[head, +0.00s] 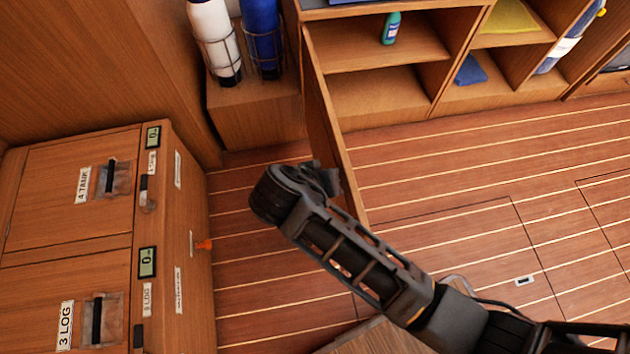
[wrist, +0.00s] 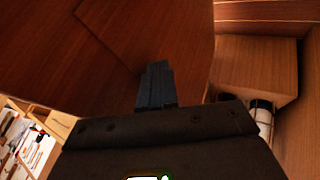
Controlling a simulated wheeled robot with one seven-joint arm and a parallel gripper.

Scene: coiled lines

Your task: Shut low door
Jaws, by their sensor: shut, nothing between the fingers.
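The low door (head: 330,125) stands open in the head view, seen nearly edge-on as a tall wooden panel. It projects from the left side of the shelf cabinet (head: 385,55) out over the floor. My gripper (head: 325,178) is at the left side of the door, close to its outer part; I cannot tell whether it touches. In the wrist view my gripper (wrist: 155,85) is shut and empty, with dark reddish wood filling the view in front of it. My gripper hides part of the door's lower outer end in the head view.
A wooden box (head: 255,112) with white and blue bottles in wire holders stands behind the door, to the left. A locker (head: 75,200) with labelled latches fills the left side. A green bottle (head: 391,28) stands on the cabinet shelf. The plank floor (head: 480,170) right of the door is clear.

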